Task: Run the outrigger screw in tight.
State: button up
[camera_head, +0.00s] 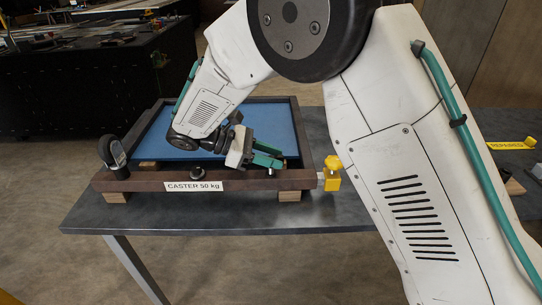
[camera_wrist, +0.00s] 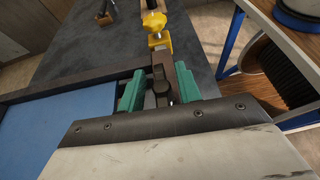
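A dark brown frame with a blue panel (camera_head: 270,118) lies on the grey table, with the label "CASTER 50 kg" on its front rail (camera_head: 250,184). A yellow block with a knob (camera_head: 332,172) sits at its front right corner; it also shows ahead of my fingers in the wrist view (camera_wrist: 158,42). A small dark round knob (camera_wrist: 162,86) is between my green fingertips. My gripper (camera_head: 266,155) is over the front rail, its fingers (camera_wrist: 160,88) apart on either side of the knob. Whether they touch it cannot be told. Which part is the outrigger screw is not clear.
A dark wheel (camera_head: 112,152) stands at the frame's left corner. Wooden blocks (camera_head: 290,196) lie under the frame. A yellow "REPAIRED" label (camera_head: 512,144) lies at the right. A wooden bench with blue legs (camera_wrist: 285,50) stands right in the wrist view. The table front is clear.

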jog(key=shift+a, duration=0.1)
jog(key=v, duration=0.7)
jog(key=shift+a+r, duration=0.1)
jog(key=shift+a, duration=0.2)
